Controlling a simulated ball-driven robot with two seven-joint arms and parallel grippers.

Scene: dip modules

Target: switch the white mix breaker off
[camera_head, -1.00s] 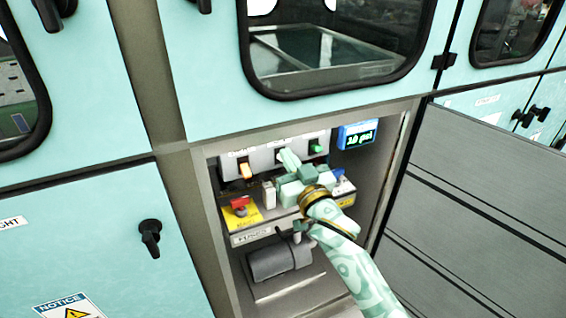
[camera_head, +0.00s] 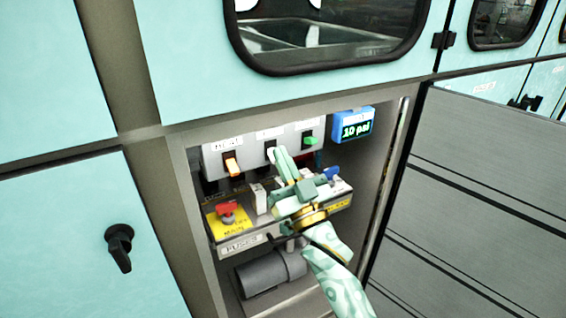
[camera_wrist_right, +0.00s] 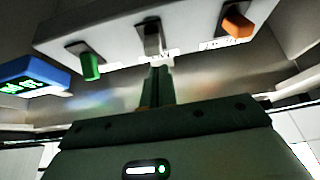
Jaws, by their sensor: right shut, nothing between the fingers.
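The white mix breaker (camera_head: 271,153) is the middle of three rocker switches on a light panel in the open recess. It also shows in the right wrist view (camera_wrist_right: 152,42), beyond the fingers. My right gripper (camera_head: 279,154) is shut and empty, its fingertips right at the white breaker's lower edge. In the right wrist view the closed fingers (camera_wrist_right: 160,75) point up at that breaker from below; whether they touch it I cannot tell. The fingers partly hide the breaker in the head view. My left gripper is not in view.
An orange breaker (camera_head: 232,165) and a green breaker (camera_head: 309,141) flank the white one. A blue display (camera_head: 353,127) reads 10 psi. The recess walls are close around.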

